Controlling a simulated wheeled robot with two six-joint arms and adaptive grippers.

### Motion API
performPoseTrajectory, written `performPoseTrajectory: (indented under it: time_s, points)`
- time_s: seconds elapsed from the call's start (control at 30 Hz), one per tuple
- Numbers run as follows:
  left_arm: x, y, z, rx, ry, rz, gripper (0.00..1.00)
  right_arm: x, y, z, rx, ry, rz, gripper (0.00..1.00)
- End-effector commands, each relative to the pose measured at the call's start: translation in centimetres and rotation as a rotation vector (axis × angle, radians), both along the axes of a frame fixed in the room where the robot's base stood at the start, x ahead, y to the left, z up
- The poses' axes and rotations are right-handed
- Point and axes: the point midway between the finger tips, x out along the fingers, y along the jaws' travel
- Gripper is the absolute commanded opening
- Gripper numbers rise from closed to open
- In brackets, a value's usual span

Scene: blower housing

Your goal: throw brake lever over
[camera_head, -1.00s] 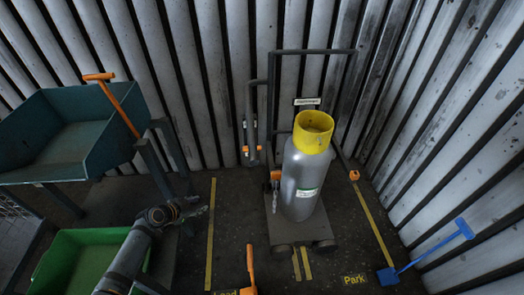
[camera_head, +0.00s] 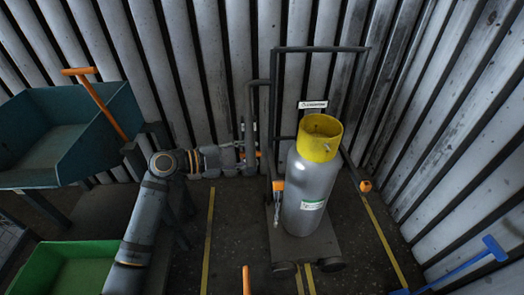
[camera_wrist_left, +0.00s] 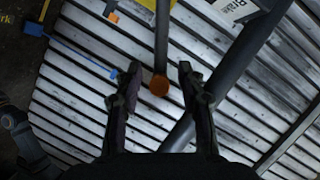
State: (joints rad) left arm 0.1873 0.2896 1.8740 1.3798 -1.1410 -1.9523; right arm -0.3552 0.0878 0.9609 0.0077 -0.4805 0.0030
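The lever, a grey rod with an orange end (camera_wrist_left: 159,86), stands between the two fingers of my left gripper (camera_wrist_left: 158,80) in the left wrist view. The fingers are apart, with a gap on both sides of the rod. In the head view my left gripper (camera_head: 246,157) is at the lever's low end, left of the gas cylinder, and an orange bit of the lever (camera_head: 257,154) shows beside it. The gripper hides part of the lever there. A white label (camera_head: 313,104) is on the trolley frame; it also shows in the left wrist view (camera_wrist_left: 232,9). My right gripper is not in view.
A grey cylinder with a yellow collar (camera_head: 319,138) stands on a trolley (camera_head: 305,247) right of my gripper. A teal bin (camera_head: 108,110) and green bin (camera_head: 75,270) are at left. A blue shovel (camera_head: 470,262) leans at right. Ribbed wall panels close the back.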

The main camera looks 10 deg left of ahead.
Motion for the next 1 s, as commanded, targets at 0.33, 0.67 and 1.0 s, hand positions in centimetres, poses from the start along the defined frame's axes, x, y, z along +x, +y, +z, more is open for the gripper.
performPoseTrajectory:
  time_s: [0.33, 0.67, 1.0]
  points:
    - [2.2, -3.7, -0.9, -0.002, 0.001, 0.001, 0.39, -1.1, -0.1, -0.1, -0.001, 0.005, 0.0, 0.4]
    - [2.3, -3.8, -1.0, 0.001, 0.002, 0.001, 0.33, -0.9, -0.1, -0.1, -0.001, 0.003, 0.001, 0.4]
    - [2.3, -3.8, -1.0, 0.001, 0.001, 0.002, 0.0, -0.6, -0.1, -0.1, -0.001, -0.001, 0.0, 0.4]
